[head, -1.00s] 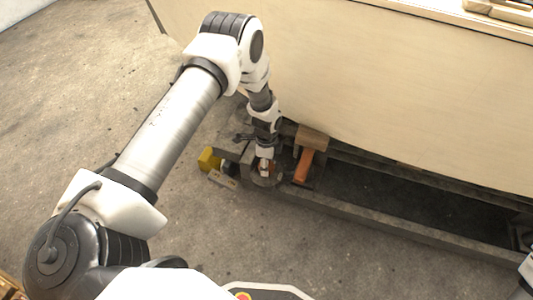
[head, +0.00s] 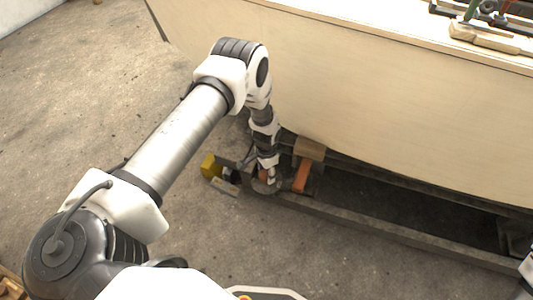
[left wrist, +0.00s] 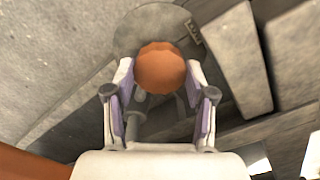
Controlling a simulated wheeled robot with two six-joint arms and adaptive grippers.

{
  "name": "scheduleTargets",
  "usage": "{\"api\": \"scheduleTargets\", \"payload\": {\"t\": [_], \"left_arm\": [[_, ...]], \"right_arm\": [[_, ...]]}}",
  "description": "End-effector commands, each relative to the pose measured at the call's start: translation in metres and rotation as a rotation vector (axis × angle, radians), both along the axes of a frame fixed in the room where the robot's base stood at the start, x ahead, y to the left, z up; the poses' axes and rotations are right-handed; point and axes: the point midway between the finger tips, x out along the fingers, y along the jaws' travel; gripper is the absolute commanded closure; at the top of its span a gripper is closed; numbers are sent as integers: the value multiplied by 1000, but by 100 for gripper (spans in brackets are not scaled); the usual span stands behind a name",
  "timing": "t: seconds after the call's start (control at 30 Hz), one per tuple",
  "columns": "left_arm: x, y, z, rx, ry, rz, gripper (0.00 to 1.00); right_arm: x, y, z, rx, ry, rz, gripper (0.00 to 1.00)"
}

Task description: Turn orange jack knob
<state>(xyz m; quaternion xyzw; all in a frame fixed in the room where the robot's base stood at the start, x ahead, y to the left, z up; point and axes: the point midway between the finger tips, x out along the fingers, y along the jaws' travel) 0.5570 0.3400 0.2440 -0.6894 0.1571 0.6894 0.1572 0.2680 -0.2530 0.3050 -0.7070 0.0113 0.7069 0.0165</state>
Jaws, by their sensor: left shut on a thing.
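The orange jack knob (left wrist: 160,67), round with a scalloped edge, sits between the two fingers of my left gripper (left wrist: 160,85) in the left wrist view. The fingers are shut on it from both sides. A grey round plate (left wrist: 150,20) lies behind the knob. In the head view my left gripper (head: 267,178) points down at the jack at the near left end of the frame under the hull. There the knob is mostly hidden by the gripper. My right gripper is out of view.
A yellow piece (head: 209,166) lies to the left. The pale plywood hull (head: 350,90) rises behind. The concrete floor (head: 330,260) in front is clear.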

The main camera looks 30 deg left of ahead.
Motion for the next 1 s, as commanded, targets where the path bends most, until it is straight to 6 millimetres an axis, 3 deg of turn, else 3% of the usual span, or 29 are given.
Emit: {"api": "scheduleTargets", "payload": {"t": [0.53, 0.57, 0.6, 1.0], "left_arm": [[0, 0, -1, 0, 1, 29, 80], [0, 0, -1, 0, 1, 29, 35], [0, 0, -1, 0, 1, 28, 21], [1, 0, 6, 0, -1, 27, 20]], "right_arm": [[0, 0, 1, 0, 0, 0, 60], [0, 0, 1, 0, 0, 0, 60], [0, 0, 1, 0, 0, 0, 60], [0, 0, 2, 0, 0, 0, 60]]}}
